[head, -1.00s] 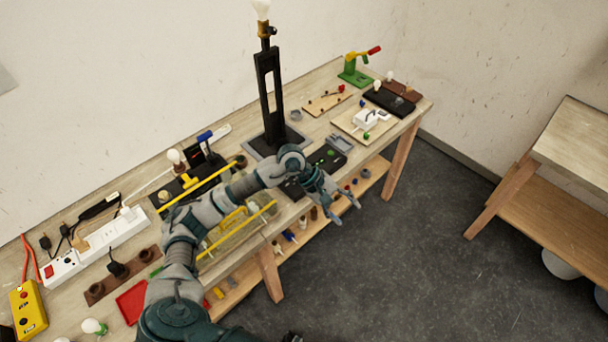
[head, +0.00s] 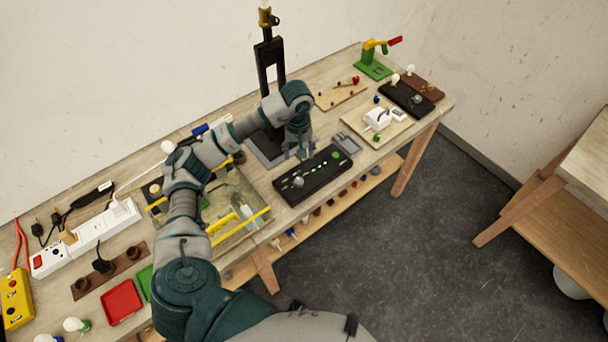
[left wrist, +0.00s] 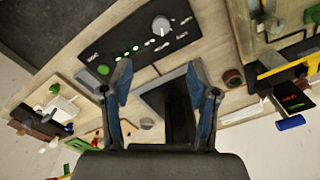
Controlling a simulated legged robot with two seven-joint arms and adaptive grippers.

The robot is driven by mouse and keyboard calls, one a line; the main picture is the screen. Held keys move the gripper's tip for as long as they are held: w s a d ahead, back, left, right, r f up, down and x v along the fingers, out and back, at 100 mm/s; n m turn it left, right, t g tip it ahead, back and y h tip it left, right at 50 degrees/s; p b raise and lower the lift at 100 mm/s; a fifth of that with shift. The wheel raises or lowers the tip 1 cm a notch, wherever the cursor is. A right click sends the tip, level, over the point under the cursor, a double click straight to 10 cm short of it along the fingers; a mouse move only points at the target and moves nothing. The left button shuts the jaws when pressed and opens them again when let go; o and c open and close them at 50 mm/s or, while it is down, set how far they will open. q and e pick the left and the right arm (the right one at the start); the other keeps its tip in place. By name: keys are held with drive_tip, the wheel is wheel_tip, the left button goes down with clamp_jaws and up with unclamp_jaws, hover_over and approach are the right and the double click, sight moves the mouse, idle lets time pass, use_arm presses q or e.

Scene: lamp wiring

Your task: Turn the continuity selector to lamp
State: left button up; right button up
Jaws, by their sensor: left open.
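The black continuity panel (head: 318,178) lies near the front edge of the bench, with several green lights and a grey round knob (head: 298,182) toward its left end. In the left wrist view the panel (left wrist: 118,58) is at the top, and the knob (left wrist: 161,25) shows a pointer ridge; the white lettering is too small to read. My left gripper (head: 299,153) points down just behind the panel, beside the lamp base. In the left wrist view its jaws (left wrist: 158,82) are open and empty, apart from the knob. My right gripper is not in view.
The tall black lamp stand (head: 271,60) rises behind my left gripper. A clear bin with yellow edges (head: 240,238) stands left of the panel. A small grey tray (head: 346,143) and a wooden board with white parts (head: 356,119) lie to the right. The floor in front is clear.

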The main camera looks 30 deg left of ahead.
use_arm(q)
drive_tip(key=p, duration=0.1)
approach(299, 181)
drive_tip(key=shift+s+a+f, duration=0.1)
drive_tip(key=shift+a, duration=0.55)
drive_tip(key=f, duration=0.2)
drive_tip(key=d+f, duration=0.1)
drive_tip(key=f, duration=0.2)
drive_tip(key=d+f+p, duration=0.1)
drive_tip(key=f, duration=0.1)
drive_tip(key=shift+f, duration=0.25)
drive_tip(key=shift+d+f, duration=0.1)
drive_tip(key=shift+f, duration=0.25)
drive_tip(key=shift+a+f, duration=0.3)
drive_tip(key=shift+f, duration=0.05)
drive_tip(key=shift+w+a+f, duration=0.1)
drive_tip(key=shift+w+a, duration=0.1)
drive_tip(key=shift+a, duration=0.35)
drive_tip(key=c, duration=1.1)
drive_tip(key=shift+d, duration=0.5)
clamp_jaws()
drive_tip(key=shift+a, duration=0.1)
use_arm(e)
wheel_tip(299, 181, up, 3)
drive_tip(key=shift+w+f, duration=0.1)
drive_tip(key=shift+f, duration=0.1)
